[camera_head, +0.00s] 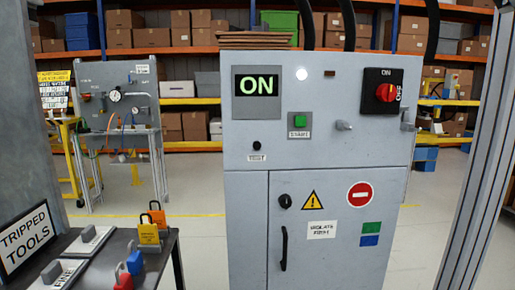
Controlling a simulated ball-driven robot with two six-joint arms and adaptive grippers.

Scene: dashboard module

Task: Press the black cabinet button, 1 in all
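A grey cabinet (330,160) stands upright in the middle of the view. A small round black button (257,144) sits on the left of its upper front panel, above a small white label (257,157). Nothing covers the button. A lit display (258,85) above it reads ON. Neither of my grippers shows in this view.
The cabinet also bears a green button (300,120), a red rotary switch (386,92), a black door knob (285,201) and a black handle (284,248). A dark table (172,262) with padlocks stands front left. A metal post (480,170) rises at right.

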